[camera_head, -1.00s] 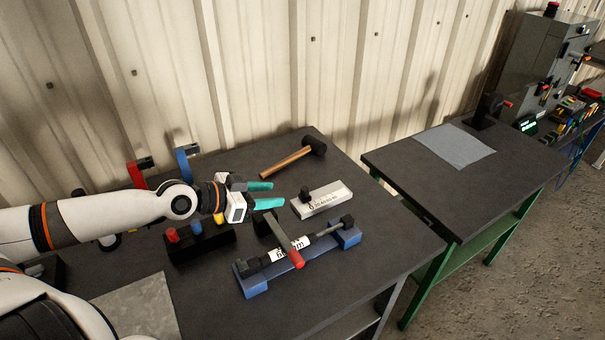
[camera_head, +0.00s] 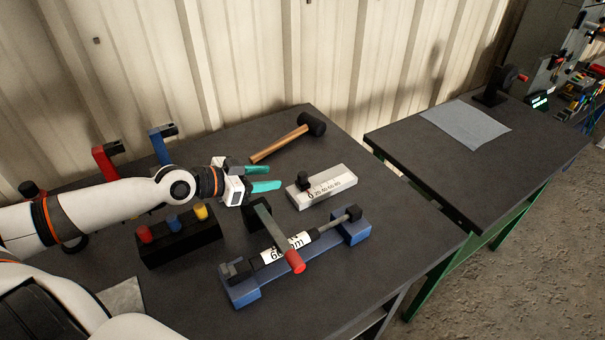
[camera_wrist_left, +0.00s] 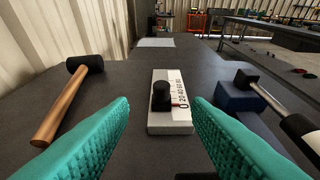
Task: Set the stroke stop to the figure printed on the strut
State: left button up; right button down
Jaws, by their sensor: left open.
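The stroke stop is a pale block (camera_head: 334,184) with a printed scale from 0 to 80 and a black knob (camera_head: 303,181). In the left wrist view the knob (camera_wrist_left: 161,95) stands beside the 0 end of the scale. The strut (camera_head: 327,226) lies in a blue cradle (camera_head: 350,229). Its white label (camera_head: 273,254) shows a 6 and "mm"; a red-tipped lever crosses it, so I cannot read the full figure surely. My left gripper (camera_head: 263,178) is open and empty, left of the block, its teal fingers pointing toward the knob. My right gripper is not in view.
A hammer (camera_head: 280,144) lies behind the block. The red-tipped lever (camera_head: 276,236) stands over the cradle. A dark block with coloured knobs (camera_head: 184,246) is under my left arm. Red (camera_head: 105,158) and blue (camera_head: 159,146) brackets stand behind. A second table (camera_head: 450,175) is at right.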

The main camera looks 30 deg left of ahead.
aim_at(300, 175)
pick_arm(q)
jog(key=p+x, duration=0.1)
jog(key=x, duration=1)
jog(key=shift+d+p, duration=0.15)
jog(key=shift+p, duration=0.25)
jog(key=shift+c, duration=0.3)
grip_shut()
